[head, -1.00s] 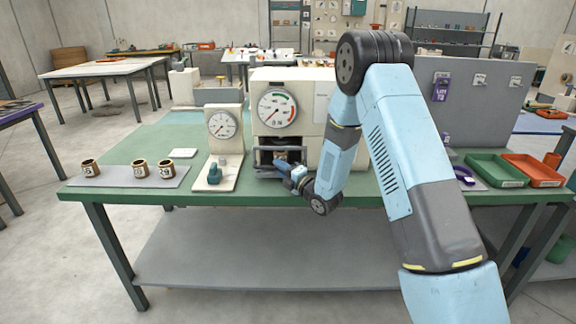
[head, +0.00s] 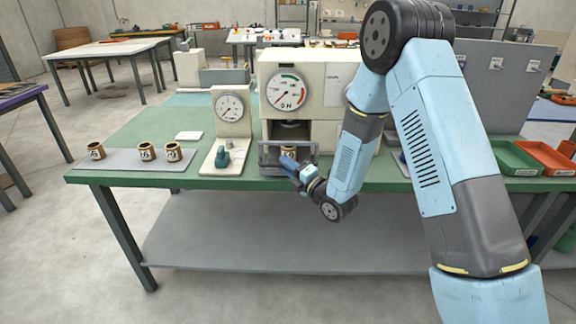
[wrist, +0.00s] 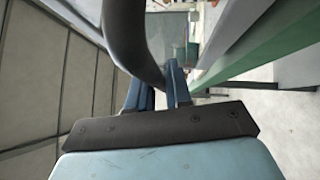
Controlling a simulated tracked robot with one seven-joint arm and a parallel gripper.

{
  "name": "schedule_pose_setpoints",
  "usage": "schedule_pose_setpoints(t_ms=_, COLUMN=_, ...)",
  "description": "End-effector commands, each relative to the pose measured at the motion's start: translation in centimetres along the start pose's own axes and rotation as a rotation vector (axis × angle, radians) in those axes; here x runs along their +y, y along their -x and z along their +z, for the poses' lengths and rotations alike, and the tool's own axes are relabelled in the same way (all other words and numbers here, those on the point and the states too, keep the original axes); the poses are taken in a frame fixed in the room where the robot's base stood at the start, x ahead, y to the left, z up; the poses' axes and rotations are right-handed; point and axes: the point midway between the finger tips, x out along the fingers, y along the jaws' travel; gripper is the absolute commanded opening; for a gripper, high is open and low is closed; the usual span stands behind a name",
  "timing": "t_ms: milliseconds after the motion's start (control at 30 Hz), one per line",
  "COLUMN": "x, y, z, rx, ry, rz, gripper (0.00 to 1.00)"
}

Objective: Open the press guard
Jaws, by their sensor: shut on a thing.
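The press guard (head: 264,158) is a grey frame at the front opening of the cream press (head: 326,85), in the head view. My gripper (head: 290,164) is at the front of this frame, shut on its front bar. The fingers partly hide the bar and the opening. In the wrist view my blue fingers (wrist: 160,88) are close together. A dark curved bar (wrist: 130,40) crosses close to the camera; I cannot tell whether it belongs to the guard.
A gauge stand (head: 231,125) with a green part at its foot is left of the press. Several numbered bushes stand on a grey mat (head: 120,164) at the left. Green (head: 515,160) and orange (head: 548,158) trays are at the right. My arm hides the bench right of the press.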

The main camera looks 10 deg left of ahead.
Motion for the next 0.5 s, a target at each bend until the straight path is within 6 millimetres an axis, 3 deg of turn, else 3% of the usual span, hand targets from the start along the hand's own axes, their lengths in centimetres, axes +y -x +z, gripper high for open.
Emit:
schedule_pose_setpoints(t_ms=67, x=-0.43, y=0.24, z=0.07, rx=-0.002, ry=-0.002, rz=-0.012, gripper=0.0)
schedule_pose_setpoints(t_ms=100, x=-0.43, y=0.24, z=0.07, rx=-0.002, ry=-0.002, rz=-0.012, gripper=0.2)
schedule_pose_setpoints(t_ms=300, x=-0.3, y=0.15, z=0.06, rx=-0.002, ry=0.0, rz=-0.008, gripper=0.38)
schedule_pose_setpoints(t_ms=500, x=-0.17, y=0.07, z=0.02, rx=-0.001, ry=0.0, rz=-0.005, gripper=0.38)
